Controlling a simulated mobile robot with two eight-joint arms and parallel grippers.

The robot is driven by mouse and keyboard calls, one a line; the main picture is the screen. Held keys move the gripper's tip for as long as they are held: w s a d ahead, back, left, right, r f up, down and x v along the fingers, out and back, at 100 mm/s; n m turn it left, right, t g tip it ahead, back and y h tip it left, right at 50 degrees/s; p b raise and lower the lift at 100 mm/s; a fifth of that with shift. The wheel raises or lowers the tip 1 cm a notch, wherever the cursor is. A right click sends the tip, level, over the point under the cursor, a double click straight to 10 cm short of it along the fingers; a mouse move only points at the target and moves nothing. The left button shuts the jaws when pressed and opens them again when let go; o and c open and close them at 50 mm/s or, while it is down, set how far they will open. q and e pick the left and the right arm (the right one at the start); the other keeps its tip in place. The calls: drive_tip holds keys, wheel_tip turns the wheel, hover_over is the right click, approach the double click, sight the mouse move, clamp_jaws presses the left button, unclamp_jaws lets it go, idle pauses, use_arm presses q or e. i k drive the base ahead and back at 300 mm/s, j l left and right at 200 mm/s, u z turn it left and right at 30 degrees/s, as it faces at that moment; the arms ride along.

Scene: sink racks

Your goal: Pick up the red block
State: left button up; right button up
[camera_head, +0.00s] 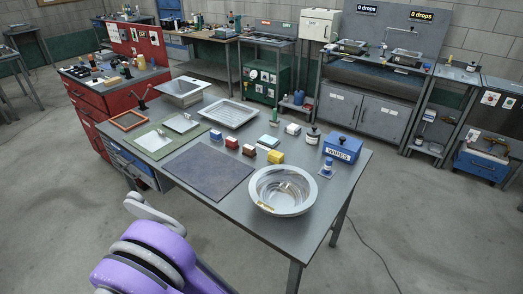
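A small red block (232,143) sits on the grey metal table (310,160), in a short row near the middle. A blue block (216,135) is to its left. A darker reddish-brown block (249,150) and a yellow block (275,157) are to its right. The blocks stand apart from each other, and nothing is holding the red one. A purple and grey part of my arm shows at the bottom left. Neither gripper shows in this view.
A large metal bowl (282,190) stands right of a dark mat (208,174), in front of the blocks. A blue wipes box (342,149) and small bottles stand at the right end. A red cabinet (90,108) adjoins the left.

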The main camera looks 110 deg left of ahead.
sight(231, 143)
drive_tip(key=i+u, duration=0.3)
drive_tip(key=u, duration=0.2)
drive_tip(key=i+u, duration=0.3)
drive_tip(key=u, duration=0.15)
drive_tip(key=i+l+u, duration=0.15)
drive_tip(key=i+u, duration=0.15)
drive_tip(key=u, duration=0.2)
drive_tip(key=i+u, duration=0.15)
drive_tip(key=u, duration=0.25)
drive_tip(key=i+u, duration=0.1)
drive_tip(key=u, duration=0.35)
drive_tip(key=i+u, duration=0.15)
drive_tip(key=u, duration=0.25)
drive_tip(key=i+l+u, duration=0.1)
drive_tip(key=u, duration=0.3)
drive_tip(key=i+u, duration=0.15)
drive_tip(key=u, duration=0.25)
drive_tip(key=i+l+u, duration=0.1)
drive_tip(key=u, duration=0.25)
drive_tip(key=i+l+u, duration=0.1)
drive_tip(key=u, duration=0.3)
drive_tip(key=i+l+u, duration=0.1)
drive_tip(key=l+u, duration=0.25)
drive_tip(key=j, duration=0.1)
